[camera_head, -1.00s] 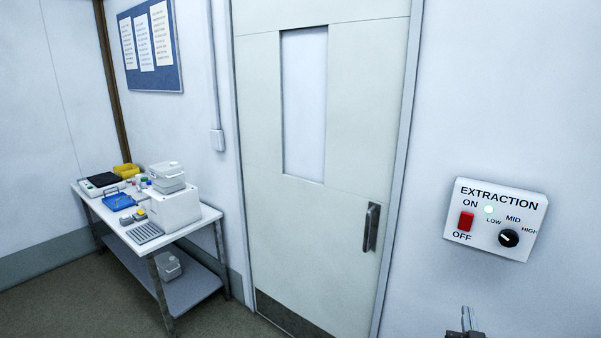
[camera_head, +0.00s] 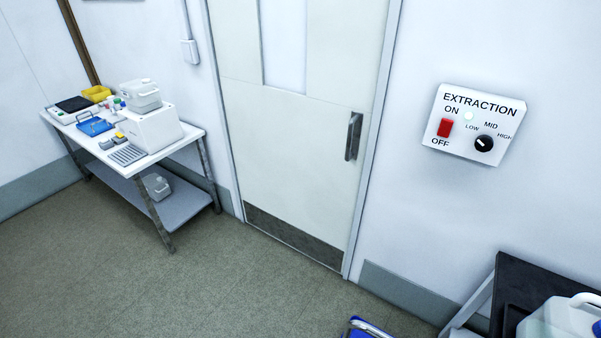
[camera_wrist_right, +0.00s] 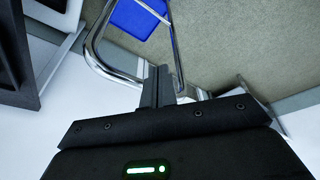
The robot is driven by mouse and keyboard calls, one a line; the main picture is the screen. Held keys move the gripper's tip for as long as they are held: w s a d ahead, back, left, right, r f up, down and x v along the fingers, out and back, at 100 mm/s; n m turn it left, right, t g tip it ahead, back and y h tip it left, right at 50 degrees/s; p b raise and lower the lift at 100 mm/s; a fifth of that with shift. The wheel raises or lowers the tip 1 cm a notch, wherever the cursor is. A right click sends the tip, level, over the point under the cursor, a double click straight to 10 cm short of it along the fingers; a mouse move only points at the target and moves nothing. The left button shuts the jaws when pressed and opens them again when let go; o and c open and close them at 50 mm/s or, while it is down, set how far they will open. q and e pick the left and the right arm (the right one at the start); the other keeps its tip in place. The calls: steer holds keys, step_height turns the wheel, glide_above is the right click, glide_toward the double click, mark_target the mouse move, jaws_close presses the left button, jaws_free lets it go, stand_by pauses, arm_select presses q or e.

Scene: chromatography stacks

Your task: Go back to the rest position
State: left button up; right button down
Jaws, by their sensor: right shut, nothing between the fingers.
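My right gripper (camera_wrist_right: 157,84) shows in the right wrist view with its two dark fingers together and nothing between them. It points down over the floor and a chrome frame, and it is out of the head view. My left gripper is in neither view. In the head view, the extraction panel (camera_head: 490,104) is on the wall at the right. It has a red rocker switch (camera_head: 445,128), a lit indicator and a black knob (camera_head: 484,144) that points toward the upper left.
A white bench (camera_head: 186,140) with lab items stands at the left. A closed door (camera_head: 290,150) is in the middle. A dark-topped table (camera_head: 515,275) with a white container (camera_head: 565,318) is at the lower right. A blue object (camera_head: 370,328) shows at the bottom edge. The floor between is clear.

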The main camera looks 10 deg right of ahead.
step_height(320, 180, down, 32)
steer(key=s+g+b, duration=0.1)
steer(key=s+b, duration=0.1)
steer(key=b, duration=0.3)
steer(key=s+d+f+g+b, duration=0.1)
steer(key=s+f+b, duration=0.3)
steer(key=s+f, duration=1.2)
steer(key=shift+d+f, duration=0.85)
steer(key=shift+f, duration=0.1)
